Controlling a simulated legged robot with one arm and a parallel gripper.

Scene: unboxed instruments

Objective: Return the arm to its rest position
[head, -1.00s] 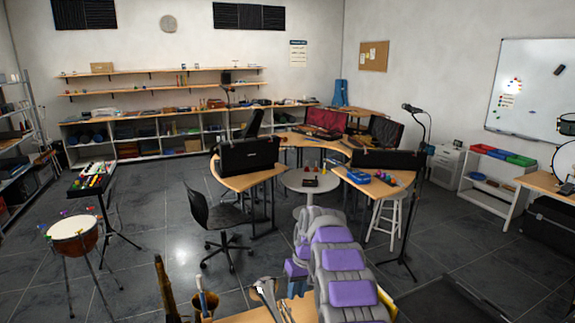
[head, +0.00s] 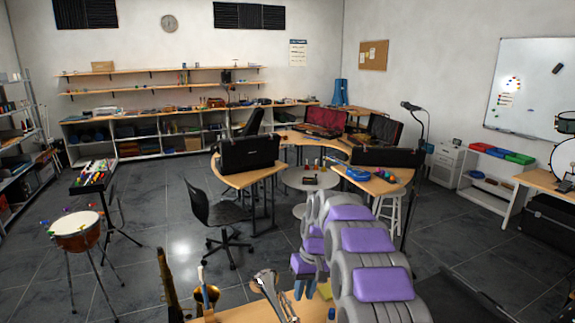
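My grey arm with purple pads (head: 368,240) rises from the bottom right of the head view and bends over at its top. A shorter grey and purple section hangs down on its left side. My gripper (head: 306,284) seems to be at the low end of that section, above a wooden table (head: 312,308) at the bottom edge. Its fingers are small and partly hidden, so I cannot tell whether they are open or shut. I see nothing clearly held.
Brass and silver instruments (head: 268,288) stand at the near table, left of my arm. A black office chair (head: 215,215), a round table (head: 298,184) and a microphone stand (head: 421,150) are beyond. A drum (head: 76,231) stands far left.

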